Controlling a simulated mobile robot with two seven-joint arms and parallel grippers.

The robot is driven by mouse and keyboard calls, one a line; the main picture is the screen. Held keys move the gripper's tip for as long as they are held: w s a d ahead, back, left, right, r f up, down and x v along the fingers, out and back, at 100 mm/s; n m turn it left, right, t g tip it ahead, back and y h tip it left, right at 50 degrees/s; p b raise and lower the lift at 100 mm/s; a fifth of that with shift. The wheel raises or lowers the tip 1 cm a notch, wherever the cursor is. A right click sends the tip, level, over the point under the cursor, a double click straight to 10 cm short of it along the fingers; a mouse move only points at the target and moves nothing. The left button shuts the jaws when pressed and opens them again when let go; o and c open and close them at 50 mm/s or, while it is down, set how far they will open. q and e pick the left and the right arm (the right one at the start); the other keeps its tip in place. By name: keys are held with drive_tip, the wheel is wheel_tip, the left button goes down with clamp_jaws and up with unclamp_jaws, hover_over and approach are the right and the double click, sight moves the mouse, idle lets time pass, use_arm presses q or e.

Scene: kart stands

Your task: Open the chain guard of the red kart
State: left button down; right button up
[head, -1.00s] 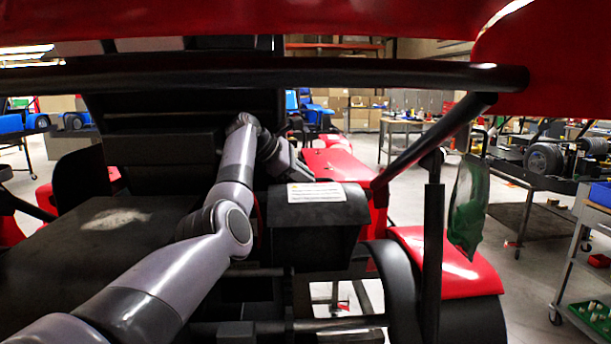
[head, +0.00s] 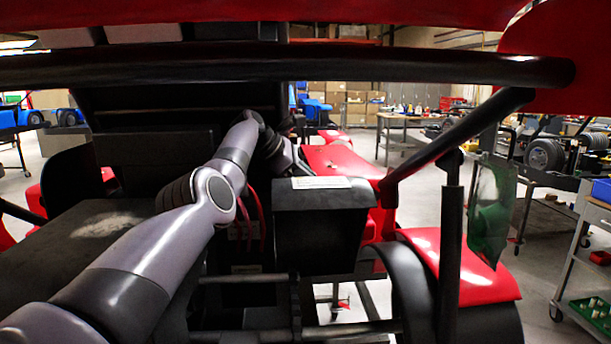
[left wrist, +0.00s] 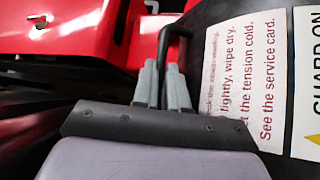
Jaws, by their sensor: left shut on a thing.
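The chain guard (head: 318,228) is a black box with a white label on top, in the middle of the head view on the red kart (head: 345,164). In the left wrist view, the guard's black curved surface (left wrist: 195,45) carries white printed labels and a thin black handle (left wrist: 163,38). My left gripper (left wrist: 165,72) is shut on that handle, its grey fingertips together around its lower end. In the head view my left arm reaches over to the guard's far side, and the fingertips are hidden. My right gripper is in neither view.
A black bar (head: 290,68) crosses the head view above my arm, and a slanted black bar (head: 455,145) stands to the right. Red hoses (head: 257,215) show left of the guard. A grey cart (head: 580,250) and a workbench (head: 405,122) stand beyond open floor.

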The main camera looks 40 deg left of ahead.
use_arm(q)
drive_tip(key=shift+f, duration=0.45)
drive_tip(key=c, duration=1.2)
unclamp_jaws()
drive_tip(key=shift+o, duration=0.2)
drive_tip(key=shift+r, duration=0.2)
